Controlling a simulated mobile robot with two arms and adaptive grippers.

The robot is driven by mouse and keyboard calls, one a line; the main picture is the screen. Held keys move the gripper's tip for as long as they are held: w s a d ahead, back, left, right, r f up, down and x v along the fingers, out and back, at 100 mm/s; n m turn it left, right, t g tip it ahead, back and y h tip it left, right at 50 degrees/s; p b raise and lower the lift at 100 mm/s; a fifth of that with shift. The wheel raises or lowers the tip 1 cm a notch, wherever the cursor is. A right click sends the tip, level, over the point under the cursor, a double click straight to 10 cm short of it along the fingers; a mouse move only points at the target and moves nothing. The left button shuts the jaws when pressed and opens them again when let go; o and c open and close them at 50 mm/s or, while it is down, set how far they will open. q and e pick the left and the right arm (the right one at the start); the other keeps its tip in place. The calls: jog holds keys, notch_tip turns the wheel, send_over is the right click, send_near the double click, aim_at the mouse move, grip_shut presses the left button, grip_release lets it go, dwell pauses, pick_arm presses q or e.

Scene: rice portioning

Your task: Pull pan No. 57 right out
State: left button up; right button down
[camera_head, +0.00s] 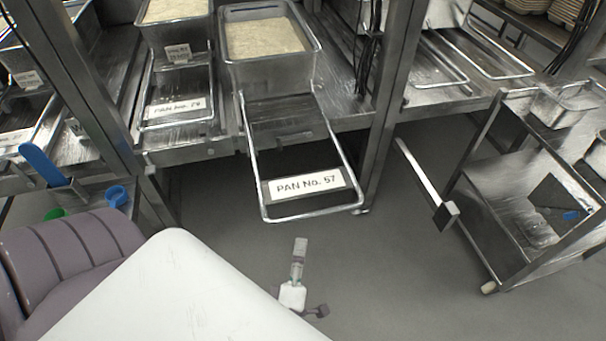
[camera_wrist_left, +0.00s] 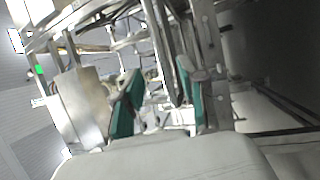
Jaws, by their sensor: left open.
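Pan No. 57 (camera_head: 268,77) is a metal pan of rice at the back of a wire pull-out frame (camera_head: 247,150). The frame sticks out past the shelf edge, and its white label (camera_head: 306,184) reading "PAN No. 57" is at the front. My left gripper (camera_head: 299,243) is below and in front of the frame's front bar in the head view, apparently apart from it. In the left wrist view its teal-padded fingers (camera_wrist_left: 158,100) are spread, with metal bars beyond; I cannot tell whether one passes between them. My right gripper is not in view.
Another rice pan (camera_head: 176,44) with its own labelled frame (camera_head: 147,95) is to the left. A shelf post (camera_head: 393,100) stands right of the frame. A metal cart (camera_head: 478,210) is at the right. A purple chair-like object (camera_head: 70,255) is at lower left. Grey floor (camera_head: 390,275) is open between.

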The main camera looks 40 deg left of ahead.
pick_arm(q)
jog(key=shift+v, duration=1.8)
